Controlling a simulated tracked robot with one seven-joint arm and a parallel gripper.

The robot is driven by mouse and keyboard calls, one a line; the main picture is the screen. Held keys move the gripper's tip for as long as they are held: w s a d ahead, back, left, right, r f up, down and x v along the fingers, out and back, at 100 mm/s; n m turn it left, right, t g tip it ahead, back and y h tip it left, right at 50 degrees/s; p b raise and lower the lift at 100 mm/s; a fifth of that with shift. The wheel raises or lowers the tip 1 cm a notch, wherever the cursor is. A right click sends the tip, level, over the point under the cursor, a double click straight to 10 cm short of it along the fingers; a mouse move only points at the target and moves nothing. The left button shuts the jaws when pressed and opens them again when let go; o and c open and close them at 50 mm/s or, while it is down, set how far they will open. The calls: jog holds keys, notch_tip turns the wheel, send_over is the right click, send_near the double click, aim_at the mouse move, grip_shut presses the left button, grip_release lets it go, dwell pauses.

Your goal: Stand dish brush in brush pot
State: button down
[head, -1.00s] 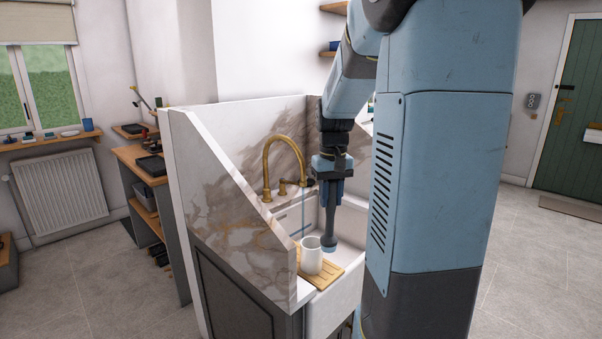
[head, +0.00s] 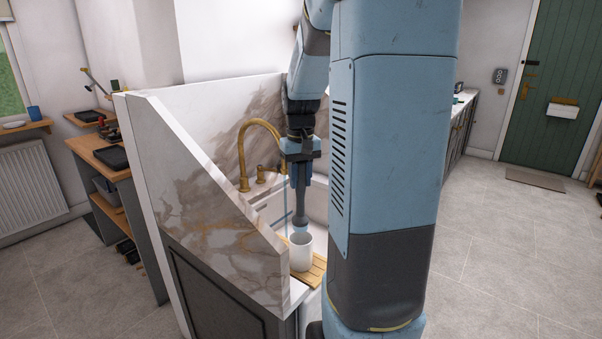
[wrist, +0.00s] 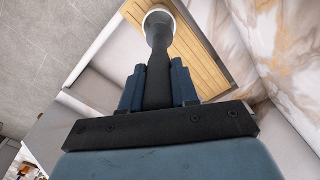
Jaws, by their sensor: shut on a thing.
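The dish brush (head: 299,208) hangs head down from my gripper (head: 300,180), roughly upright, its pale blue bristle end lowest. In the wrist view its dark handle (wrist: 158,70) runs between my fingers, which are shut on it. The white brush pot (head: 301,254) stands upright on a slatted wooden board (head: 317,271) at the sink. The brush head is at the pot's mouth in the head view. In the wrist view the pot's white rim (wrist: 157,8) shows around the brush's far end. I cannot tell whether the bristles are inside the rim.
A marble splash panel (head: 205,200) rises close on the left of the pot. A brass tap (head: 243,150) arches over the white sink (head: 318,200) behind it. A wooden side bench (head: 100,150) stands further left. My own arm hides part of the sink's right side.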

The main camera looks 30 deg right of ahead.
aim_at(300, 215)
jog(key=shift+f, duration=5.65)
jog(key=c, duration=0.8)
grip_release()
notch_tip(300, 215, up, 14)
jog(key=shift+f, duration=0.15)
